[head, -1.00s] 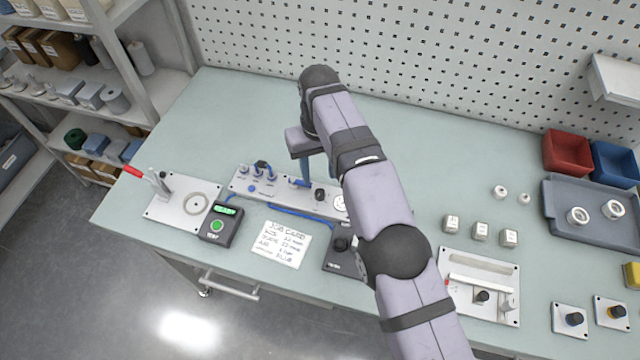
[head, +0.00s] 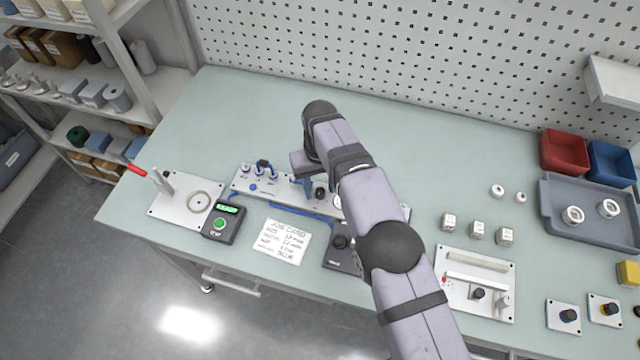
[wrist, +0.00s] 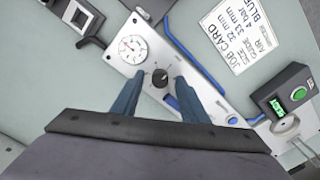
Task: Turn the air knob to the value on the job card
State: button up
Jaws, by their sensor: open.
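The air knob (wrist: 160,77) is a small black knob on a silver panel, beside a round white dial gauge (wrist: 131,48). The knob also shows in the head view (head: 320,193). My gripper (wrist: 158,72) is open, with its blue fingers on either side of the knob in the wrist view. I cannot tell whether they touch it. In the head view my arm covers part of the panel (head: 240,184) and gauge. The job card (head: 281,242) lies flat in front of the panel; in the wrist view (wrist: 240,35) it shows 4 bar and BLUE. The gauge reading is too small to tell.
A dark box (head: 222,223) with a green display and button stands left of the card. A lever fixture (head: 180,205) is further left. Blue hoses run along the panel. The bench behind is clear.

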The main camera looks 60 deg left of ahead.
jog(key=shift+c, duration=0.2)
grip_shut()
jog(key=shift+f+n+b, duration=0.1)
jog(key=shift+n+b, duration=0.2)
jog(key=shift+b, duration=0.05)
jog(key=shift+n+b, duration=0.4)
jog(key=shift+n, duration=0.1)
jog(key=n+b, duration=0.1)
jog(key=n, duration=0.9)
jog(key=shift+s, duration=0.1)
jog(key=shift+a, duration=0.1)
